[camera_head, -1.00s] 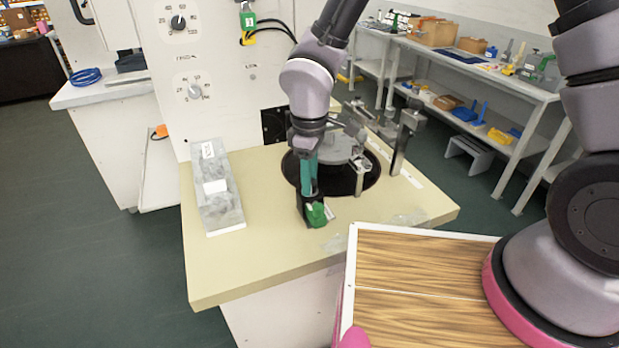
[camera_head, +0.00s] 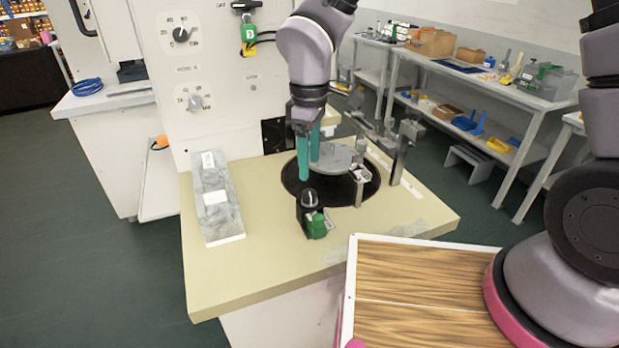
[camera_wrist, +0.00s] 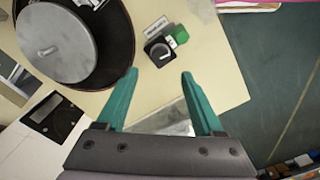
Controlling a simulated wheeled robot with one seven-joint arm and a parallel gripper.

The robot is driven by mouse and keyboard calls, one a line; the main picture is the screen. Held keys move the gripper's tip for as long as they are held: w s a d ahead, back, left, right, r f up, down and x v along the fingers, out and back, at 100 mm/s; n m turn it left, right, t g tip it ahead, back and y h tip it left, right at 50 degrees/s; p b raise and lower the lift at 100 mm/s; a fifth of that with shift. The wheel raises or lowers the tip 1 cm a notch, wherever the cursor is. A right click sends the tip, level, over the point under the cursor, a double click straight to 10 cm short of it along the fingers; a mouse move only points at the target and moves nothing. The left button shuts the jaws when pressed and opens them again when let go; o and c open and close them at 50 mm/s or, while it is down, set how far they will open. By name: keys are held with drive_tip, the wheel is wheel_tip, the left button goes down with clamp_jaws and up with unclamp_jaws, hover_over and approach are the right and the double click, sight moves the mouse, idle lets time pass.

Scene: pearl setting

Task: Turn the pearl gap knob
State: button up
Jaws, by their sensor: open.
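A small black knob unit with a rounded dark cap (camera_head: 309,198) stands on the beige worktop, beside the dark round plate. In the wrist view the knob (camera_wrist: 160,50) shows a light pointer mark and lies just beyond my fingertips. A green block (camera_head: 317,227) adjoins it, and a small white label (camera_wrist: 156,27) lies beside it, its print too small to read surely. My gripper (camera_head: 309,171) has two teal fingers, pointing down above and behind the knob, apart from it. In the wrist view the gripper (camera_wrist: 160,74) is open with nothing between its fingers.
A grey disc (camera_wrist: 57,45) on the dark round plate and metal posts (camera_head: 402,150) stand close to the knob. A grey slab (camera_head: 217,197) lies at the left of the worktop (camera_head: 262,270). Dials (camera_head: 181,35) sit on the white panel behind. The front worktop is clear.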

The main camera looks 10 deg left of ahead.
drive_tip(key=shift+r, duration=1.5)
drive_tip(key=w+d+r+m+t, duration=0.2)
drive_tip(key=w+d+r+m, duration=0.25)
drive_tip(key=d+r, duration=0.35)
drive_tip(key=w+d+r+m+t, duration=0.1)
drive_tip(key=w+d+r+m, duration=0.35)
drive_tip(key=d, duration=0.65)
drive_tip(key=s+d+r+m+t+y, duration=0.1)
drive_tip(key=s+d+r+m+t, duration=0.1)
drive_tip(key=s+d+r+m, duration=0.2)
drive_tip(key=s+d+r+m+t+y, duration=0.1)
drive_tip(key=s+d+r+m+t, duration=0.1)
drive_tip(key=s+d+r+m, duration=0.2)
drive_tip(key=d+r+m, duration=0.3)
drive_tip(key=d, duration=0.4)
drive_tip(key=shift+r, duration=0.15)
